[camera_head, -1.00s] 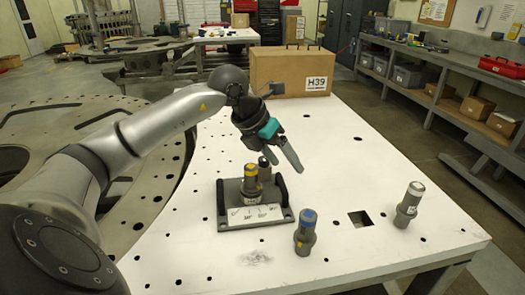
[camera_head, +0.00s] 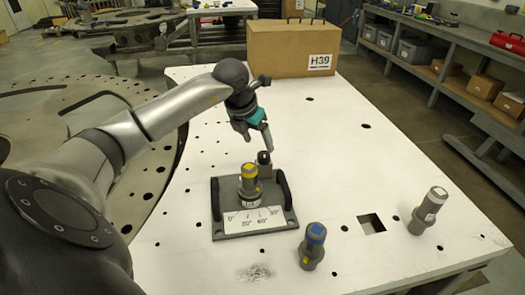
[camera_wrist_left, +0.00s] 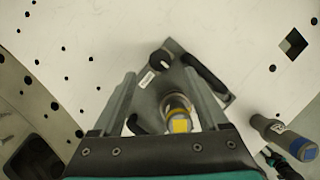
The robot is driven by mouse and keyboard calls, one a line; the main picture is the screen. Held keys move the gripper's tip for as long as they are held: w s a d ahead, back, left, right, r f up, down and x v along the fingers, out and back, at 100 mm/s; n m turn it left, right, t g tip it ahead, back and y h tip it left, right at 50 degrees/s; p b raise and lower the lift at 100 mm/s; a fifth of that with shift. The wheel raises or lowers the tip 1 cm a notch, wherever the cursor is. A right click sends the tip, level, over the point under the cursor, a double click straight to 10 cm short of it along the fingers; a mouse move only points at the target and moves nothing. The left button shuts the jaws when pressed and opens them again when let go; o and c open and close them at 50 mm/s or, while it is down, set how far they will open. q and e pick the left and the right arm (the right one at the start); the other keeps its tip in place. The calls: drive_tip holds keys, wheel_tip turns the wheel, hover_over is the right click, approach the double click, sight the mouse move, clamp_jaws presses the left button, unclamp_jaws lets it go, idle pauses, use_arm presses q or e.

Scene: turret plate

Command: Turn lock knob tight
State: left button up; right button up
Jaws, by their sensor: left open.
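A grey turret plate (camera_head: 233,227) with an angle scale and two dark side handles sits on the white table. A grey cylinder with a yellow top (camera_head: 249,180) stands upright in it, and also shows in the left wrist view (camera_wrist_left: 178,112). The dark lock knob (camera_head: 264,158) is behind that cylinder; in the left wrist view the knob (camera_wrist_left: 160,60) lies just beyond the fingertips, between their lines. My left gripper (camera_head: 258,147) is open and empty, pointing down above the knob, seemingly apart from it. My right gripper is not seen.
A blue-topped cylinder (camera_head: 312,246) and a white-topped cylinder (camera_head: 428,211) stand to the right, near a square hole (camera_head: 371,223). A cardboard box (camera_head: 285,50) marked H39 is at the back. A dark shape at the lower right of the wrist view is unclear.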

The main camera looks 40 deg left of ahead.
sight(264, 154)
use_arm(q)
drive_tip(key=x, duration=0.6)
drive_tip(key=shift+w+f, duration=0.1)
clamp_jaws()
idle(0.5)
